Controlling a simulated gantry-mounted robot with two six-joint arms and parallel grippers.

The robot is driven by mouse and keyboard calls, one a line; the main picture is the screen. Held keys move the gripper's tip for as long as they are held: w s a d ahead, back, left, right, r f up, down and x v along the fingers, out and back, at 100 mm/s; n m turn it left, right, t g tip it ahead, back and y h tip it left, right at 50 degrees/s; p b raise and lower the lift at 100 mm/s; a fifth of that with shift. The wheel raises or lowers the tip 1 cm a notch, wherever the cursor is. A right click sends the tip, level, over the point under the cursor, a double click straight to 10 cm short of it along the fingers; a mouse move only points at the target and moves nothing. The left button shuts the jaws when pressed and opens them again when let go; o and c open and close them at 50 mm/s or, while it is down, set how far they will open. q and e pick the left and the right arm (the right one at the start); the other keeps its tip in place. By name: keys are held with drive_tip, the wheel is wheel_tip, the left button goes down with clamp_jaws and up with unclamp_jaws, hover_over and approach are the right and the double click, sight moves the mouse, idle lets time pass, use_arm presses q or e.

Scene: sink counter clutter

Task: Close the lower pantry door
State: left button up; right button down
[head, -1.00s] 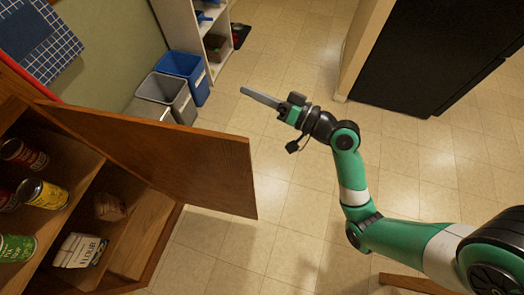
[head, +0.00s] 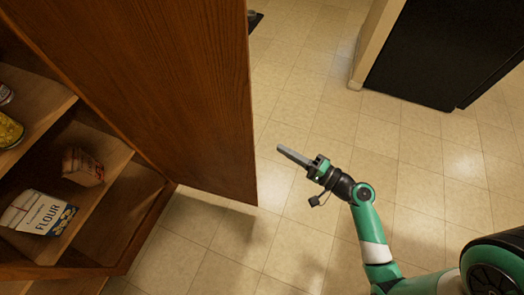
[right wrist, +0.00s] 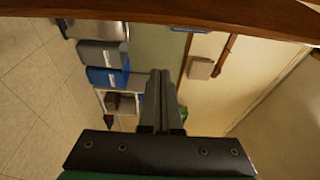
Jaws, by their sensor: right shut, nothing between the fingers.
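The lower pantry door (head: 165,90) is a brown wooden panel standing open, swung out from the pantry cabinet over the floor in the head view. Its top is cut off by the frame. My right gripper (head: 280,149) is shut and empty, to the right of the door's free edge in the picture, with a strip of floor showing between them. In the right wrist view its fingers (right wrist: 160,75) are together. A brown wooden edge (right wrist: 170,14), probably the door's, crosses the top of that view. My left gripper is not in view.
The open pantry cabinet holds a flour bag (head: 40,212), a brown package (head: 82,166) and a yellow can (head: 8,130) on its shelves. A black appliance (head: 435,50) stands at upper right. Bins (right wrist: 105,75) show in the right wrist view. Tiled floor is clear around the gripper.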

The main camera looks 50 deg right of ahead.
drive_tip(key=w+a, duration=0.4)
drive_tip(key=w, duration=0.1)
drive_tip(key=shift+w+b, duration=0.35)
drive_tip(key=shift+b, duration=0.1)
drive_tip(key=shift+a, duration=0.1)
